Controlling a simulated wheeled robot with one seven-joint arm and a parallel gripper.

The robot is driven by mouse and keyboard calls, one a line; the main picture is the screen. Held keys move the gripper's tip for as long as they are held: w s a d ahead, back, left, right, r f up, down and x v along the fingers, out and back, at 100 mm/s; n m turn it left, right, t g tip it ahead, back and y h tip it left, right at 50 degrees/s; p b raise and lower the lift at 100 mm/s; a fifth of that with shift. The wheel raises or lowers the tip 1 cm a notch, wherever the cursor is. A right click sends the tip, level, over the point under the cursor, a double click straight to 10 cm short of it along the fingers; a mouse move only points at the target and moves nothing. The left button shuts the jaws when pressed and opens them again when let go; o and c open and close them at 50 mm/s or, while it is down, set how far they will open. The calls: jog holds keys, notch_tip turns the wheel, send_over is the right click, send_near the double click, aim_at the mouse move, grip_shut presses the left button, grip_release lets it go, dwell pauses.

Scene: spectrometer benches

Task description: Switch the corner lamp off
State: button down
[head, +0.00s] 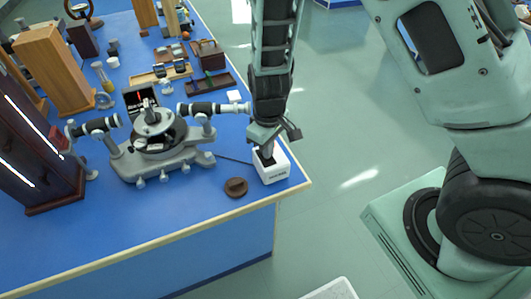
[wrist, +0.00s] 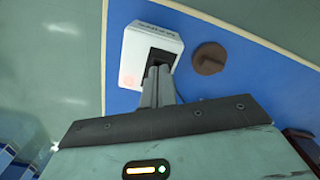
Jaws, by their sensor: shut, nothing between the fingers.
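A small white box (head: 274,173) with a dark rocker on top and a printed label stands near the right front corner of the blue bench. The label is too small to read. The box also shows in the wrist view (wrist: 136,48), with a faint pinkish spot on its lower left. My gripper (head: 267,157) points down at the box, shut and empty. In the wrist view my fingertips (wrist: 158,73) are at the dark rocker (wrist: 159,58) and partly hide it. I cannot tell whether they touch it. No lamp is clearly identifiable as the corner lamp.
A brown round disc (head: 236,187) lies beside the box. A grey spectrometer (head: 157,143) stands left of it, and a dark cabinet (head: 38,150) with bright strips is farther left. Wooden racks (head: 208,84) stand behind. Open floor (head: 335,150) is to the right.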

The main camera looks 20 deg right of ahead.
jog(key=shift+f+b, duration=0.3)
jog(key=shift+f, duration=0.15)
jog(key=shift+r, duration=0.15)
notch_tip(320, 180, up, 7)
jog(key=p, duration=0.6)
dwell(0.6)
jog(key=s+a+r+n+b, duration=0.1)
jog(key=s+a+r, duration=0.2)
jog(key=s+r, duration=0.4)
jog(key=s+a+r+b, duration=0.2)
jog(key=s+r, duration=0.6)
jog(key=s, duration=0.5)
jog(key=shift+a+r+n+y, duration=0.2)
jog(key=shift+a+n+y, duration=0.15)
jog(key=shift+a, duration=0.3)
